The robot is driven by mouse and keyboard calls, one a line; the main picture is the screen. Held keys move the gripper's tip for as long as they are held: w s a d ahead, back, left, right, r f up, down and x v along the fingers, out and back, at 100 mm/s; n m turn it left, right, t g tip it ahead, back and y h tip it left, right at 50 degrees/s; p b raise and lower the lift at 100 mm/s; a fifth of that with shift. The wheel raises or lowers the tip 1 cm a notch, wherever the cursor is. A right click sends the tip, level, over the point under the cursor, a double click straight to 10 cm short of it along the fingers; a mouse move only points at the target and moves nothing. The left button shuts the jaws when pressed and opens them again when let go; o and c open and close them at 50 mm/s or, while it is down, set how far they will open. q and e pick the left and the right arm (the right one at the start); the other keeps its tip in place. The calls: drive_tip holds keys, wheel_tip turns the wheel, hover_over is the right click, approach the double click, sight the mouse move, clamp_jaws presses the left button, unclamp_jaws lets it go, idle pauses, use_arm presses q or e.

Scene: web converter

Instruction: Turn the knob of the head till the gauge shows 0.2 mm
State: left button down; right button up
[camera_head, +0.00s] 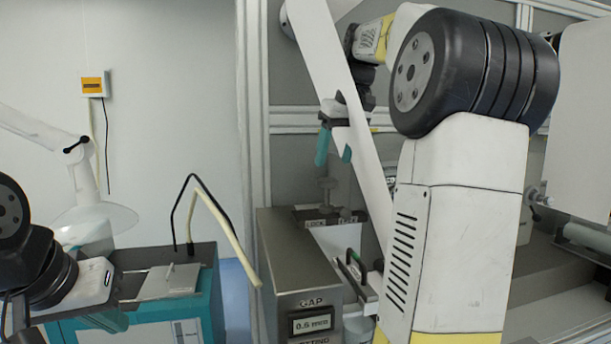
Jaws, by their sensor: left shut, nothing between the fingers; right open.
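The head (285,250) is a grey metal box at the lower middle. Its gauge (312,323), under the word GAP, reads 0.5 mm. A grey knob (327,184) on a thin stem stands above the head, over small labels that seem to read LOCK. My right gripper (334,150) has teal fingers, points down and is open just above the knob, apart from it. Nothing shows between its fingers. My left gripper (103,321) is at the lower left, far from the head, shut and empty; its fingers are partly hard to see against a teal cabinet.
A pale web strip (340,95) runs slantwise behind my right gripper. My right arm covers much of the right side. A teal cabinet (185,329) with a dark top and a white lamp (95,215) stand at left. A cream wand (228,232) leans between cabinet and head.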

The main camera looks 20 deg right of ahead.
sight(328, 180)
drive_tip(key=x, duration=0.6)
drive_tip(key=shift+f, duration=0.1)
drive_tip(key=c, duration=1.1)
drive_tip(key=shift+m, duration=0.4)
